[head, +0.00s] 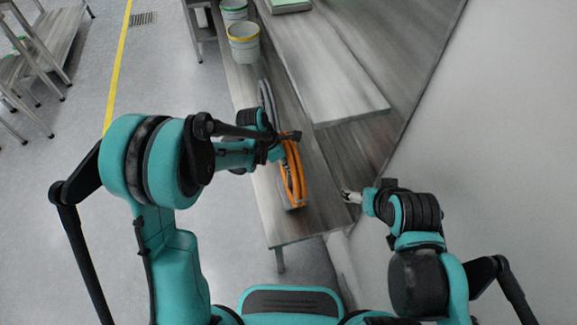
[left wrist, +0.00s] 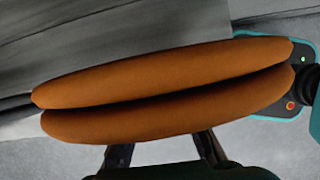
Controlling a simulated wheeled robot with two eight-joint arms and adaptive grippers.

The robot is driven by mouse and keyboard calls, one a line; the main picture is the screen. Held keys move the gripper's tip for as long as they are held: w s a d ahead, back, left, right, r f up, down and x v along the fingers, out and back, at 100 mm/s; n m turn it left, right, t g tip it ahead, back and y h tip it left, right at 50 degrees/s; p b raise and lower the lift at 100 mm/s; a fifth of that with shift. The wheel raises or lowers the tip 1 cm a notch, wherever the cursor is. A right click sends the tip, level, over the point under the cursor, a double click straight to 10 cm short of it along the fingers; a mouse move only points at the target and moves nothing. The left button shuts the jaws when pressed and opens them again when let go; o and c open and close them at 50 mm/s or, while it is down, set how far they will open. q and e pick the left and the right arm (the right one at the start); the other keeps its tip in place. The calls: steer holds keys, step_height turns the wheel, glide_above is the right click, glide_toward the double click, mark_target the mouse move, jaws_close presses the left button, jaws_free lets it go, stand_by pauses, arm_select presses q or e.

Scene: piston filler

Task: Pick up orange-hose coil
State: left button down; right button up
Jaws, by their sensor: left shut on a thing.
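The orange-hose coil (head: 293,177) is at the near part of the long wooden bench in the head view, seen nearly edge-on. My left gripper (head: 282,143) is at the coil's far end and shut on it, with its fingertips partly hidden. In the left wrist view, two thick orange loops of the coil (left wrist: 170,90) fill the middle, and the fingers of my left gripper (left wrist: 163,150) reach up to the lower loop. My right gripper (head: 351,196) is beside the bench's right edge, apart from the coil; its jaws are too small to read.
A grey coil-like thing (head: 265,95) stands just behind the orange coil. White buckets (head: 244,44) stand farther back on the bench (head: 316,205). A raised wooden shelf (head: 335,85) lies to the right, with a wall beyond. Open floor is on the left.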

arm_select(q)
steer(key=shift+r+p, duration=0.3)
steer(key=shift+r, duration=0.65)
steer(key=s+a+r+p, duration=0.3)
steer(key=s+a+r, duration=0.3)
steer(key=s+a, duration=0.1)
steer(key=shift+s+a+r+p, duration=0.15)
steer(key=shift+s+a+p, duration=0.2)
steer(key=shift+s, duration=0.5)
